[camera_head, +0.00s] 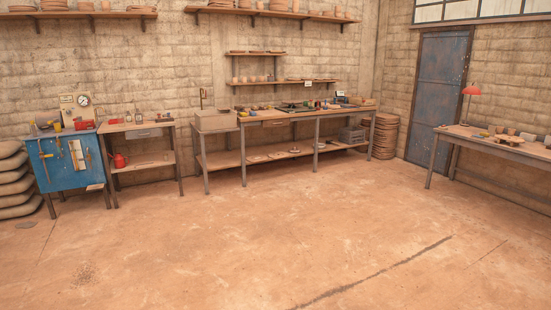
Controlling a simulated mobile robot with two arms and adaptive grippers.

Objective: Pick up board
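I cannot tell for sure which thing is the board. A pale flat upright piece (77,154) shows on the front of the blue cabinet (52,175) at the left. A small flat piece (95,187) sticks out low at that cabinet's right side. A low light-brown flat piece (498,147) lies on the right table (467,131). All are far off and small. Neither of my grippers is in view.
A long workbench (262,153) with tools stands along the back wall, with a smaller bench (152,163) to its left. Stacked sacks (14,185) stand at the far left. A blue door (438,95) is at the right. The floor (270,235) in front is wide and clear.

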